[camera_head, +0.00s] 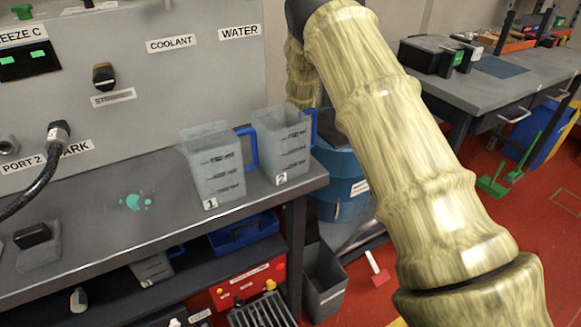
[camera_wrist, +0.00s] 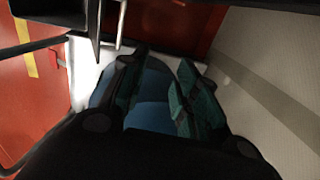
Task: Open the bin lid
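In the wrist view, a blue rounded surface (camera_wrist: 153,112), apparently the same bin, shows between and beyond my fingers. My gripper (camera_wrist: 161,75) is open, with dark fingers and teal pads apart and nothing visible between them. I cannot tell whether it touches the blue surface. My gripper does not show in the head view.
Two clear jugs (camera_head: 212,165) (camera_head: 283,150) with blue handles stand at the bench's right end, close to my arm. An open grey bin (camera_head: 324,283) stands on the red floor below. In the wrist view, a pale wall (camera_wrist: 270,90) lies to the right.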

